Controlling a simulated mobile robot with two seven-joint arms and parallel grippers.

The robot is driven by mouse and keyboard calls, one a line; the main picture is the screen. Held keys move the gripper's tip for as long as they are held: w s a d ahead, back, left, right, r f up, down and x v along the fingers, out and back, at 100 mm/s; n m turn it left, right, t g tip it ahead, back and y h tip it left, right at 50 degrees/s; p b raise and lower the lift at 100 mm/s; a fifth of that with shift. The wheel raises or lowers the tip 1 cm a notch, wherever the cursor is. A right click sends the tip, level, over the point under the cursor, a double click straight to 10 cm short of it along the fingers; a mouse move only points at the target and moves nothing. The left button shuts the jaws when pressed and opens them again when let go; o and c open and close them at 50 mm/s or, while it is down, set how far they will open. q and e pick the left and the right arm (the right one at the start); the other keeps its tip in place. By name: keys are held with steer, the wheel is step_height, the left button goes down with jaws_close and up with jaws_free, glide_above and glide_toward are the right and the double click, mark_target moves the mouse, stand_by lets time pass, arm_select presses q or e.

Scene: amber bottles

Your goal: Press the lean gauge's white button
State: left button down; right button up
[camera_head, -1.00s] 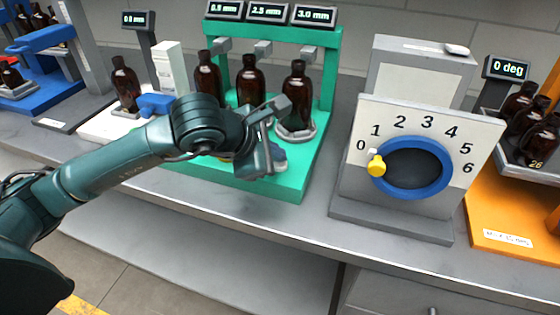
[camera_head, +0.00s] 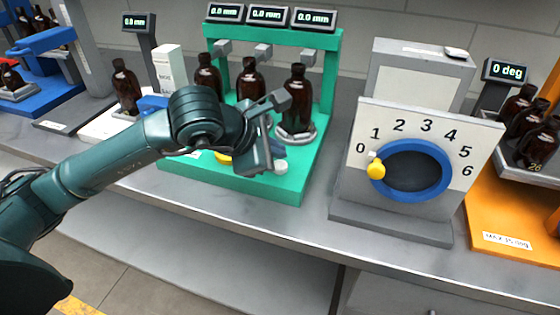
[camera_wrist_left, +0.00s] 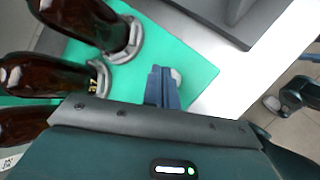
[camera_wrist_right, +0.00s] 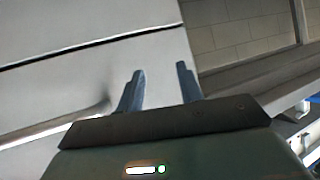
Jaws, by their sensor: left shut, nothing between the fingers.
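The lean gauge, which I take to be the green stand (camera_head: 240,182), carries three amber bottles under three displays, all reading 0.0 mm. Its white button (camera_head: 281,167) sits on the front right of the green base and shows partly past my fingers. A yellow button (camera_head: 223,157) is partly hidden behind my arm. My left gripper (camera_head: 264,166) is shut and empty, just left of the white button. In the left wrist view, the blue fingertips (camera_wrist_left: 163,85) are beside the white button (camera_wrist_left: 177,76); I cannot tell whether they touch. My right gripper (camera_wrist_right: 160,72) is open and empty in its wrist view.
A grey dial unit (camera_head: 392,215) with a blue ring and yellow knob stands to the right. Beyond it is an orange stand (camera_head: 510,225) with bottles and a "0 deg" display. A white-based station (camera_head: 108,125) is left. Bench space in front of the green base is narrow.

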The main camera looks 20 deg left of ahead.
arm_select(q)
steer(key=shift+r+p, duration=1.25)
steer(key=shift+r, duration=1.3)
steer(key=shift+s+f, duration=0.1)
